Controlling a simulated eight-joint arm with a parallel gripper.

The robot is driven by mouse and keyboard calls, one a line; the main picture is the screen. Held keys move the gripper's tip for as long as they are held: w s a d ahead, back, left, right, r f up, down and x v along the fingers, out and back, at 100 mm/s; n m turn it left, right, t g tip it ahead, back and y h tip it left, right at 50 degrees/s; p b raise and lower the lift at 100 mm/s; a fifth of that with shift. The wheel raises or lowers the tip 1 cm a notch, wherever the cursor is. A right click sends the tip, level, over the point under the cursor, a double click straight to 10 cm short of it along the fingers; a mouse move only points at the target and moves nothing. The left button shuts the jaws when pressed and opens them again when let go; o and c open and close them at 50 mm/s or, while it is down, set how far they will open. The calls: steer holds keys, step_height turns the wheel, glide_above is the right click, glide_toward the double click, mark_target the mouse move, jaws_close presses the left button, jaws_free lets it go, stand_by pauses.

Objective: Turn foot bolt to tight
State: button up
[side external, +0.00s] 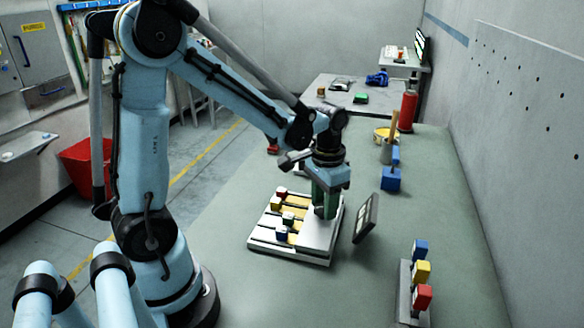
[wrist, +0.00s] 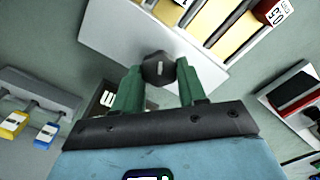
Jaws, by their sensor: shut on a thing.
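The label magazine is a pale flat plate (side external: 290,252) on the green bench, with yellow strips and small coloured blocks in its slots. The plate also shows in the wrist view (wrist: 115,38). The foot bolt (wrist: 158,68) is a dark hexagonal head with a light mark on top, at the plate's edge in the wrist view. My gripper (wrist: 158,76) has green fingers, one on each side of the bolt head, shut on it. In the side view my gripper (side external: 325,212) points down over the right part of the plate and hides the bolt.
A dark tilted panel (side external: 366,218) stands close right of the plate. A rack (side external: 405,290) with blue, yellow and red blocks is at front right. A blue block (side external: 390,180), yellow tub (side external: 383,135) and red cylinder (side external: 408,112) stand farther back. The front bench is clear.

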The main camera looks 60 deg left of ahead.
steer(key=shift+m, duration=1.6)
steer(key=o, duration=1.1)
steer(key=shift+c, duration=0.2)
step_height(320, 180, up, 12)
